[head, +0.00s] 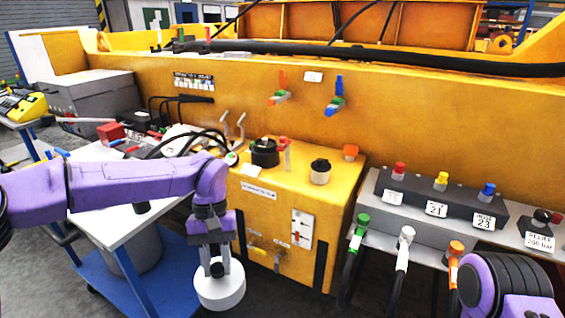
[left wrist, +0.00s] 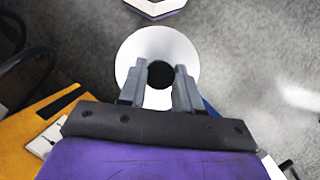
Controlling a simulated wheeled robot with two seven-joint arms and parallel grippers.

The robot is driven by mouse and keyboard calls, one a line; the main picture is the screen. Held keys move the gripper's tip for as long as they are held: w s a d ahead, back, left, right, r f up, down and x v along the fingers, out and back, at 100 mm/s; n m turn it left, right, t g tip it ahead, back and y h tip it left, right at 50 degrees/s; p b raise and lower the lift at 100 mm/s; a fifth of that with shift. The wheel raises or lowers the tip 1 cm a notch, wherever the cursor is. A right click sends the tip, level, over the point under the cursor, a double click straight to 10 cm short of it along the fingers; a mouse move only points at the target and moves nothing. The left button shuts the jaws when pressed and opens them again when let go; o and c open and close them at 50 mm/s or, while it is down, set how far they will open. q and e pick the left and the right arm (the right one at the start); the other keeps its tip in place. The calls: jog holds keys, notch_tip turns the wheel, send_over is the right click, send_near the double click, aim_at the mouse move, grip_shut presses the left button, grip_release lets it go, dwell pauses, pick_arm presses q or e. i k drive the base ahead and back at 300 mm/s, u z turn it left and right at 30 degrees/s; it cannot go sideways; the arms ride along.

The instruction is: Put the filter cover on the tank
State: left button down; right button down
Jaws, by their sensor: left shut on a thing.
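The filter cover (head: 220,292) is a round white disc with a black knob in its middle. My left gripper (head: 217,268) is shut on the knob and points down, with the cover hanging level below it. The left wrist view shows the white cover (left wrist: 158,45) and the two fingers of my left gripper (left wrist: 158,78) on either side of the knob. The cover is in the air in front and to the left of the yellow tank (head: 312,202), lower than its top and apart from it. My right gripper is not in view.
On the tank's top stand a black round fitting (head: 265,153), a black-capped white neck (head: 320,170) and an orange cap (head: 351,152). A white-topped cart (head: 100,188) with black cables is at left. A valve block (head: 440,200) with hoses is at right.

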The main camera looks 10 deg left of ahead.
aim_at(293, 154)
jog(key=u, duration=1.3)
jog(key=i, duration=0.85)
jog(key=z, duration=1.85)
